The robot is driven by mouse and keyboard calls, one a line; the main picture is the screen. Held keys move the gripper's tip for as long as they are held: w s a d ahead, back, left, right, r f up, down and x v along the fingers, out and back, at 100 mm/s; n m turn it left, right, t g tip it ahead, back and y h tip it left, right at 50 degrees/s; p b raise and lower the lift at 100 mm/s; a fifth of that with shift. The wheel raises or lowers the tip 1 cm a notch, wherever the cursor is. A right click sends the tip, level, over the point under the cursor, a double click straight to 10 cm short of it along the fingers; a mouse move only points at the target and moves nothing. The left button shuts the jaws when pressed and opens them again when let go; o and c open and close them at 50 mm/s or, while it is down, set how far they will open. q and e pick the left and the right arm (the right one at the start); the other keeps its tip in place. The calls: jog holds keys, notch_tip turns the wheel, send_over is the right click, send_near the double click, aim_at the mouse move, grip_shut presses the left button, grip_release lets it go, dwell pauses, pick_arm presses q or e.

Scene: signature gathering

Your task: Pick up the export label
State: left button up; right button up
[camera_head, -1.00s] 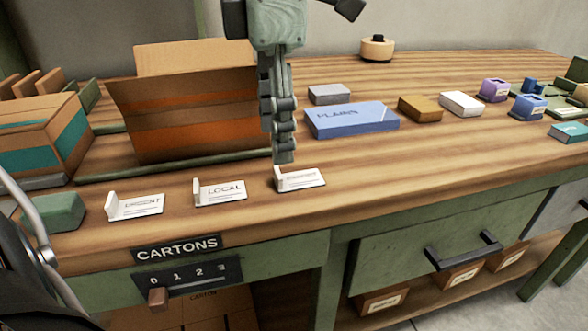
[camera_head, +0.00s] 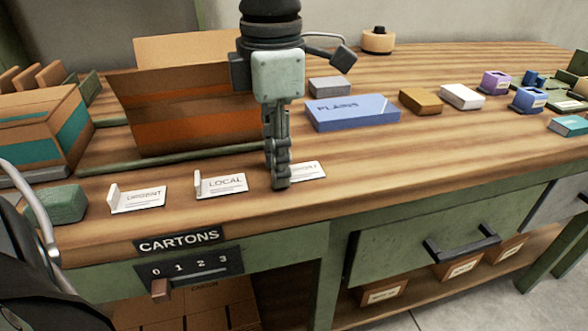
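The export label (camera_head: 308,171) is a small white card with dark print on the bench near the front edge, rightmost of three such cards. My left gripper (camera_head: 281,186) points straight down at the label's left end and hides the upright tab there. Its fingers show edge-on as one dark column, so I cannot tell whether they are apart or closed on the tab. The label lies flat on the bench. My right gripper is not in view.
The local label (camera_head: 222,185) and urgent label (camera_head: 137,198) stand to the left, beside a green block (camera_head: 55,204). An open carton (camera_head: 190,112) is behind. A blue box (camera_head: 352,112) and small boxes lie right. The front right bench is clear.

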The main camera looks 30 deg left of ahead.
pick_arm(q)
jog(key=shift+c, duration=1)
